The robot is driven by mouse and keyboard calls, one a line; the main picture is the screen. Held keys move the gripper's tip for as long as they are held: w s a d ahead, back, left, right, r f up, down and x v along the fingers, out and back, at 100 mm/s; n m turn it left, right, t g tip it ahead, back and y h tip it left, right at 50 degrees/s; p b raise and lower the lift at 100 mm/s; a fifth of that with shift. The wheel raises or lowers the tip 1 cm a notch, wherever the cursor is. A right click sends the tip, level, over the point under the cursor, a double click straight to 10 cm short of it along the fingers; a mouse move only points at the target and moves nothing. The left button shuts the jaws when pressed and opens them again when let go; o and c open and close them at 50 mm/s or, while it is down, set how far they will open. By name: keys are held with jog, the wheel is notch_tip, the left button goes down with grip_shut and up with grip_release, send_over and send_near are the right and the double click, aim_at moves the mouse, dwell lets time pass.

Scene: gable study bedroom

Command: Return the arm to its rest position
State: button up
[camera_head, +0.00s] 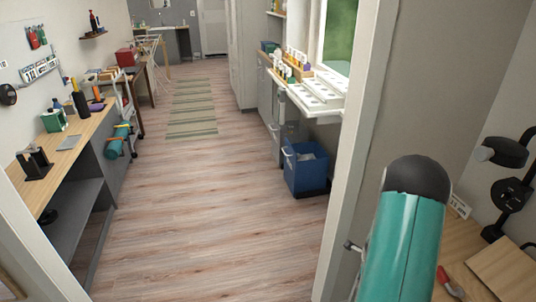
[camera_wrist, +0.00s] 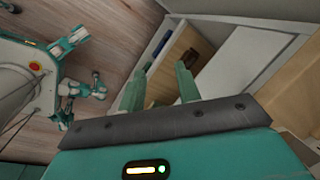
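My gripper (camera_wrist: 158,88) shows in the wrist view, with its two green fingers spread apart and nothing visible between them. Behind the fingers is an open, white-edged shelf unit or cabinet (camera_wrist: 232,72). I cannot tell the exact distance to it. My own body and teal legs fill the left of the wrist view. In the head view, a teal and black part of my arm (camera_head: 405,240) rises at the lower right, near a wooden desk. My fingers cannot be made out in the head view.
A door frame (camera_head: 362,130) stands just left of my arm in the head view. A desk (camera_head: 458,250) with a black lamp (camera_head: 505,152) and a red-handled tool (camera_head: 449,283) is at right. Beyond, the wooden floor (camera_head: 200,210) is clear; a blue bin (camera_head: 305,172) stands right.

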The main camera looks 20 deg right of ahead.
jog(key=w+a+r+n+t+y, duration=0.1)
jog(key=w+a+r+n, duration=0.2)
jog(key=a+r+n, duration=0.7)
jog(key=w+a+r+n+t, duration=0.1)
jog(key=w+a+r+n, duration=0.3)
jog(key=a+r, duration=1)
jog(key=s+a+r+n+t+y, duration=0.1)
jog(key=s+a+r+n, duration=1.3)
jog(key=s+a+r, duration=0.1)
jog(key=shift+v, duration=0.8)
jog(key=shift+s, duration=0.15)
